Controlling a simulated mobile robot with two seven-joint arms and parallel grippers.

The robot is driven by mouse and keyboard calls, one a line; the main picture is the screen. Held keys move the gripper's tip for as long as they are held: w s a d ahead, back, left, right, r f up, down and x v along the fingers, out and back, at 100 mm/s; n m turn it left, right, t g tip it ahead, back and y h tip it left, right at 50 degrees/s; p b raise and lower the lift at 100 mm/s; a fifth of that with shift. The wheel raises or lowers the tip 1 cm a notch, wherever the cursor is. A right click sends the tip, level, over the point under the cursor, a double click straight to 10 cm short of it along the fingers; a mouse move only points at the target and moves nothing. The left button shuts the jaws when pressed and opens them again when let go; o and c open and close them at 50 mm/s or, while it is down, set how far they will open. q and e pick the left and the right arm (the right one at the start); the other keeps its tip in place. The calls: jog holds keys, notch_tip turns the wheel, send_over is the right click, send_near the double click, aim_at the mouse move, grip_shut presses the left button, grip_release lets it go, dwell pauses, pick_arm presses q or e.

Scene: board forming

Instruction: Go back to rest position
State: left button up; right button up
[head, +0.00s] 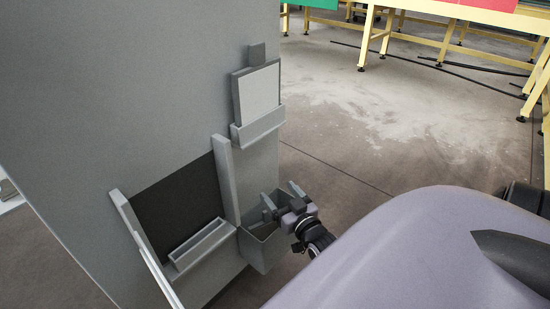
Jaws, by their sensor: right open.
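My right gripper (283,198) shows at the lower middle of the head view, beside a grey open-topped bin (262,247) on the upright grey panel. Its two fingers are spread apart and I see nothing between them. One finger overlaps the bin's opening in the picture; I cannot tell whether it touches the rim. My left gripper is not in view.
The tall grey panel (120,90) fills the left side. It carries a dark recess (178,205) with a small tray (200,245), and a holder (258,128) with a white board (260,90).

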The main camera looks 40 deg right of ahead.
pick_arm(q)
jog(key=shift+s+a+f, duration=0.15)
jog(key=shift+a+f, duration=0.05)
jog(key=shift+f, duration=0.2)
pick_arm(e)
jog(key=shift+s, duration=0.3)
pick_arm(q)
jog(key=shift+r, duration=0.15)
